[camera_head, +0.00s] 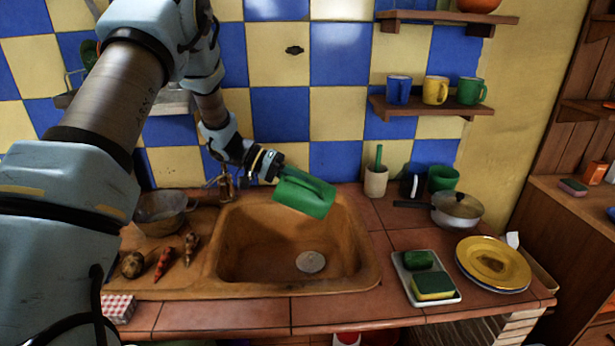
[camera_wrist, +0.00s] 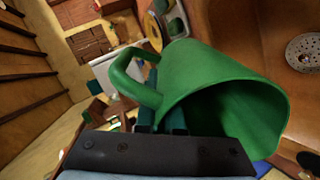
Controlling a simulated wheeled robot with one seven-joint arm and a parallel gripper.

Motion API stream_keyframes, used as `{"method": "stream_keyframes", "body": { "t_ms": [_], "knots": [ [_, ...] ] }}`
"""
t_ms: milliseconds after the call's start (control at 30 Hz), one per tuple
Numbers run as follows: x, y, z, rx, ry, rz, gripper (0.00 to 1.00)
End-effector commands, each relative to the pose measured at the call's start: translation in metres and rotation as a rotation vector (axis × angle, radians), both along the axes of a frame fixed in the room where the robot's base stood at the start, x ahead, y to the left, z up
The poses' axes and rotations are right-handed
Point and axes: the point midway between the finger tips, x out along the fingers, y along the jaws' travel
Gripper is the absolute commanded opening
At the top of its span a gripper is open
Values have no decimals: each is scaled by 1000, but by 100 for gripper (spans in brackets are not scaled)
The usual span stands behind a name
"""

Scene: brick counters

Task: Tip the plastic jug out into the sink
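The green plastic jug (camera_head: 303,193) hangs above the back part of the brown sink (camera_head: 225,240), tilted over on its side. In the wrist view the jug (camera_wrist: 205,85) fills the middle, with its wide mouth facing the lower right and its handle at left. My gripper (camera_head: 268,166) reaches the jug from the upper left. In the wrist view my gripper's fingers (camera_wrist: 160,118) close on the jug by its handle. The inside of the jug is dark, and I see no liquid coming out. The sink basin looks empty, with a round drain (camera_head: 310,262).
A metal bowl (camera_head: 160,212), faucet (camera_head: 226,186) and vegetables (camera_head: 163,262) are left of the sink. A sponge tray (camera_head: 402,270), yellow plate (camera_head: 494,258) and lidded pan (camera_head: 456,212) are right. Mugs (camera_head: 435,90) stand on a wall shelf above.

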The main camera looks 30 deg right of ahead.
Motion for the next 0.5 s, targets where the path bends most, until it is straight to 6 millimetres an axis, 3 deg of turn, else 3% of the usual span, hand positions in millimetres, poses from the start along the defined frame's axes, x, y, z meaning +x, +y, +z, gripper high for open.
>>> {"method": "stream_keyframes", "body": {
  "t_ms": [100, 500],
  "knots": [
    [-2, -3, 14, 102, -97, -7, 0],
    [-2, -2, 38, 449, -381, -5, 0]
  ]
}}
